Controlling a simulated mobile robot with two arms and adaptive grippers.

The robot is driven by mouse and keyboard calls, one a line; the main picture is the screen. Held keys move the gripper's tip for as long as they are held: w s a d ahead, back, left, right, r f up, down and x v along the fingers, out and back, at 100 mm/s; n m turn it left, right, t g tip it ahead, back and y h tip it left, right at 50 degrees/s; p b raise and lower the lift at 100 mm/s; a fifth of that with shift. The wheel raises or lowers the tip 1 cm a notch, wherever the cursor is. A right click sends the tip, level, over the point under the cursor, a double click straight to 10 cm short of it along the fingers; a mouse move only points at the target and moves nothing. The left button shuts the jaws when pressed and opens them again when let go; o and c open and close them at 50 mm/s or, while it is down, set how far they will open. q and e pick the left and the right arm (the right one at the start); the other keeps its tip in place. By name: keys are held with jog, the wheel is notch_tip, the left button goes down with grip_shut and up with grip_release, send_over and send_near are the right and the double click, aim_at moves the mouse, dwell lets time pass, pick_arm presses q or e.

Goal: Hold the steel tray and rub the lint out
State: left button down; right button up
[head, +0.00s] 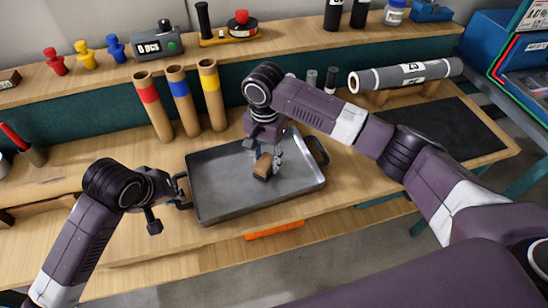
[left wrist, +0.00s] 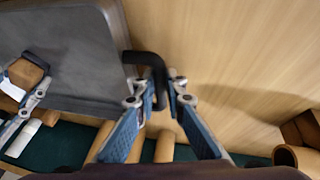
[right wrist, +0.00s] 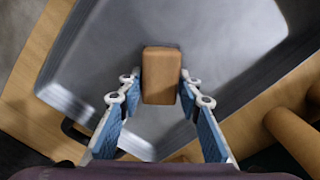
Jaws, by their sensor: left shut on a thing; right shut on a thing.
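The steel tray (head: 225,190) lies on the wooden bench, a shallow grey pan with a dark handle at each short end. My left gripper (head: 182,190) is shut on the tray's left handle (left wrist: 152,66), which shows between its fingers in the left wrist view (left wrist: 160,88). My right gripper (head: 268,158) is shut on a brown block (head: 262,167) over the tray's middle right. In the right wrist view the block (right wrist: 160,76) sits between the fingertips (right wrist: 158,80). I cannot make out lint on the tray.
Cardboard tubes with red, blue and yellow bands (head: 183,100) stand behind the tray. A grey roll (head: 405,75) lies on a stand at the right, near a dark mat (head: 455,130). An orange thing (head: 273,230) sits at the bench's front edge.

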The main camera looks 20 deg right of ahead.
aim_at(263, 161)
jog(key=shift+s+a, duration=0.1)
jog(key=shift+a, duration=0.4)
jog(key=shift+r, duration=4.1)
pick_arm(q)
jog(key=c, duration=1.9)
grip_release()
jog(key=v, duration=1.2)
pick_arm(e)
jog(key=shift+f, duration=0.1)
